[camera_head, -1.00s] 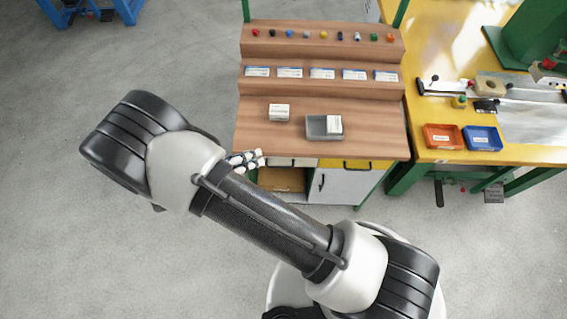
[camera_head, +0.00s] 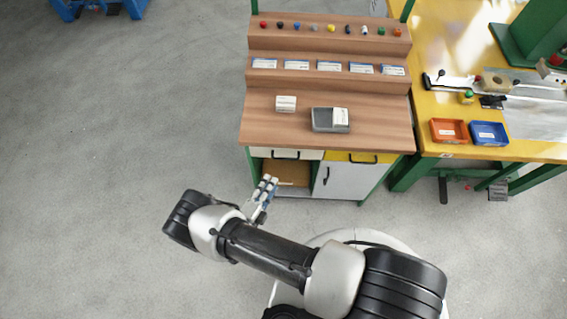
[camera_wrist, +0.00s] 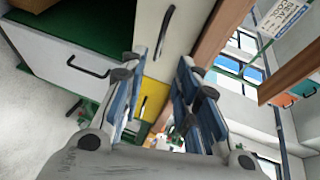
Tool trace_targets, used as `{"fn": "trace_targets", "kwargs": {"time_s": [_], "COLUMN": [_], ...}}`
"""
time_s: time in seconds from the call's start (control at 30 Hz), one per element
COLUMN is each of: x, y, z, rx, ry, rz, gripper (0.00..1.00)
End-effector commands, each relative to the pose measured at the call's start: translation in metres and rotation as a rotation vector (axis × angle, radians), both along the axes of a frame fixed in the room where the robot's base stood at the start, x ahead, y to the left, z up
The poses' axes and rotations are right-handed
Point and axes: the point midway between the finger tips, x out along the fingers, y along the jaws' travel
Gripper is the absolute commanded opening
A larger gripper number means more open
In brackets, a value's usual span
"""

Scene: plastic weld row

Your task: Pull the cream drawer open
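The cream drawer (camera_head: 306,155) is under the left part of the wooden worktop, with a dark bar handle (camera_head: 285,154). It looks shut. In the wrist view the cream drawer front (camera_wrist: 188,28) and its handle (camera_wrist: 165,33) are at the top, beyond the fingers. My gripper (camera_head: 267,187) is in front of the workbench, below and slightly left of the cream drawer in the head view. Its fingers (camera_wrist: 158,85) are apart with nothing between them in the wrist view. The gripper is clear of the handle.
A yellow drawer (camera_head: 375,158) sits right of the cream one, above a white cabinet door (camera_head: 340,180). An open shelf (camera_head: 290,173) lies below the cream drawer. The worktop (camera_head: 265,125) carries a small box and grey tray. Open floor lies left.

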Motion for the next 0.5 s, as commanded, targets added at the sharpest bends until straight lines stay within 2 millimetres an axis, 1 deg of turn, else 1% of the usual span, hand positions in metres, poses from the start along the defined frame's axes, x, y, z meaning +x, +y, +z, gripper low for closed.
{"fn": "trace_targets", "kwargs": {"time_s": [0.03,0.3,0.5], "x": [0.011,0.063,0.091], "y": [-0.007,-0.032,-0.044], "z": [-0.004,-0.015,-0.021], "rx": [0.0,0.0,0.001], "ry": [0.001,-0.001,-0.001], "rz": [-0.007,-0.007,-0.005], "gripper": [0.29,0.29,0.29]}}
